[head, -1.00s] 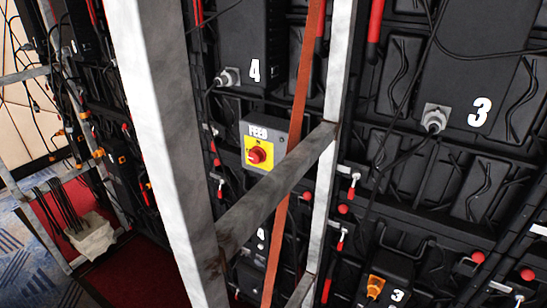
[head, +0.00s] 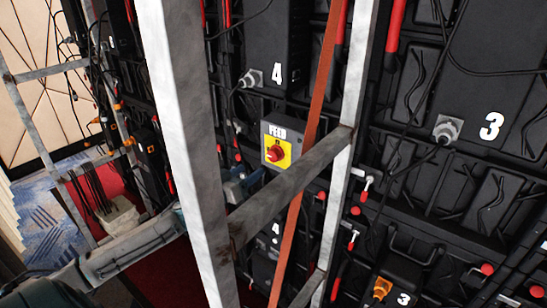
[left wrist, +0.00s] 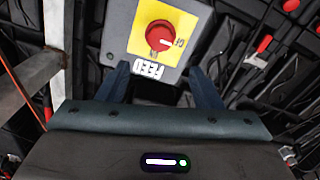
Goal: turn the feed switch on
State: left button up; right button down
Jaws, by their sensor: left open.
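The feed switch is a red rotary knob (head: 275,153) on a yellow plate, on a grey box (head: 270,131) marked FEED. In the left wrist view the knob (left wrist: 160,34) appears upside down, with OFF lettering beside it; I cannot surely tell its setting. My left gripper (head: 243,185) shows partly behind the metal post, below and left of the box. In the left wrist view its fingers (left wrist: 158,70) are open and empty, spread to either side of the FEED label, with the knob beyond the tips. My right gripper is not in view.
A pale metal post (head: 185,120) stands in front of my left arm. A slanted crossbar (head: 290,185) and an orange strap (head: 318,95) pass close to the switch box. Black panels with cables and red handles fill the right side.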

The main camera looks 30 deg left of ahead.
aim_at(271, 156)
pick_arm(q)
jog(key=shift+w+d+p, duration=0.2)
jog(key=shift+w+p, duration=0.1)
jog(key=shift+w, duration=2.3)
jog(key=shift+w+d+p, duration=0.2)
jog(key=shift+w+p, duration=0.05)
jog(key=shift+w, duration=2.35)
jog(key=c, duration=1)
